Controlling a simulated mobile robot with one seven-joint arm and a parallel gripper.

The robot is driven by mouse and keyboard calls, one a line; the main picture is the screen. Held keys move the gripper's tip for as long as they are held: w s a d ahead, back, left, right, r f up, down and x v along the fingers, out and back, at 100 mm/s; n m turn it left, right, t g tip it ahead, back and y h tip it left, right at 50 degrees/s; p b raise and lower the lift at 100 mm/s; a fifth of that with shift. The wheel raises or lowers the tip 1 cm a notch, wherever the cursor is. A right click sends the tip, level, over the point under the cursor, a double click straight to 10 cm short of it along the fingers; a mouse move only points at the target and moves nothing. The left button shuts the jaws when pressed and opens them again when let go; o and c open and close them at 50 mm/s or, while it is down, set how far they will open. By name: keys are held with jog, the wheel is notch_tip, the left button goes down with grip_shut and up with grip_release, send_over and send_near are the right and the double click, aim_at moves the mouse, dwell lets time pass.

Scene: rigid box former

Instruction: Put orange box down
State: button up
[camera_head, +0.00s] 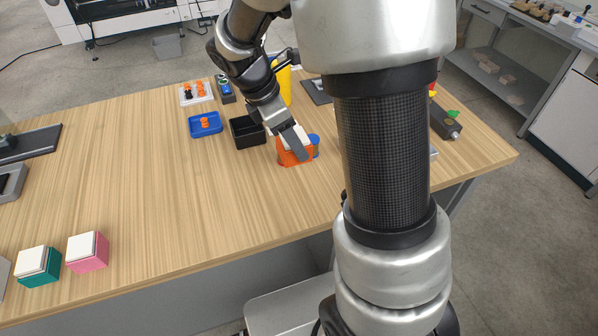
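The orange box (286,158) with a white top is near the middle of the wooden table (190,200). My gripper (296,143) reaches down to it from the upper left. One grey finger lies across the box's near face; the other finger is hidden behind the box. The gripper looks shut on the box. The box looks upright. I cannot tell whether its bottom touches the table or is slightly above it.
A blue round thing (315,141) is right behind the orange box. A black bin (246,131) and a blue tray (205,124) stand to its left. Teal (38,268) and pink (87,253) boxes sit at the front left. The table's middle left is clear.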

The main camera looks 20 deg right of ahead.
notch_tip(320, 180, down, 10)
jog(key=shift+r+b, duration=0.15)
jog(key=shift+b, duration=0.65)
jog(key=shift+f, duration=0.25)
jog(key=o, duration=0.9)
jog(key=shift+r, duration=0.1)
jog(key=shift+c, duration=0.2)
